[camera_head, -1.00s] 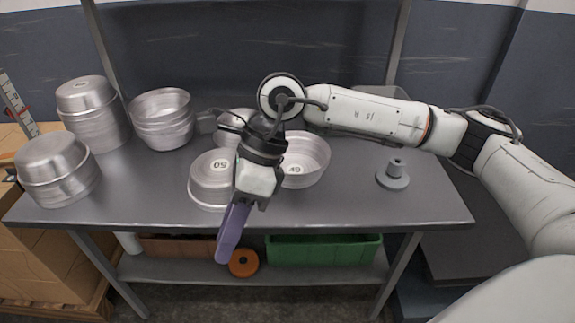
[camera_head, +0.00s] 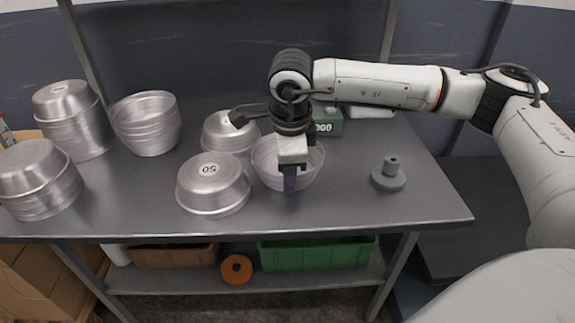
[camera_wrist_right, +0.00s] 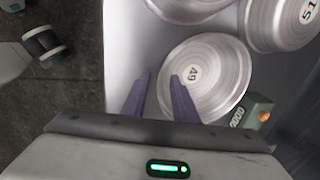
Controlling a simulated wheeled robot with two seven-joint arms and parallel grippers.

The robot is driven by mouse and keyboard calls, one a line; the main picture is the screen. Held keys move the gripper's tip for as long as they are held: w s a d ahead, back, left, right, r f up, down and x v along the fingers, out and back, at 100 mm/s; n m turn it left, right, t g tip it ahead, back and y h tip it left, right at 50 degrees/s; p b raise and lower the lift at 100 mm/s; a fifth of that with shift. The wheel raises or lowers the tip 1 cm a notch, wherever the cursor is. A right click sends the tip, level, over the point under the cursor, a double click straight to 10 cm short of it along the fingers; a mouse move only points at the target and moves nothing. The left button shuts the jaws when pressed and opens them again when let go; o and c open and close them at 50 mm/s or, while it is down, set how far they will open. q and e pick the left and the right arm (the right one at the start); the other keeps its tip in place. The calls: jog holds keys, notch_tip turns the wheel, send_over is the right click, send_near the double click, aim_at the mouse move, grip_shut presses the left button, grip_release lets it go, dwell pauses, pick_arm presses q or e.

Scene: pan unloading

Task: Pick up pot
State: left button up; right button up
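The silver pot labelled 49 (camera_head: 312,166) stands on the grey table with its wide rim up. It also shows in the right wrist view (camera_wrist_right: 215,70). My right gripper (camera_head: 290,187) points down over the front side of this pot and hides part of it. One finger overlaps the pot's near edge and the other lies over bare table; I cannot tell whether either touches the pot. My left gripper is not in view.
An upside-down pot labelled 50 (camera_head: 213,188) is close left, with another pot (camera_head: 225,135) behind. Stacked pots (camera_head: 147,125) stand farther left. A green scale (camera_head: 328,122) is behind the pot. A grey knobbed weight (camera_head: 389,178) stands right. The table's front right is clear.

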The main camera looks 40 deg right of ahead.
jog(key=shift+x, duration=1.45)
grip_shut()
jog(key=shift+w+r, duration=0.1)
jog(key=shift+r, duration=0.1)
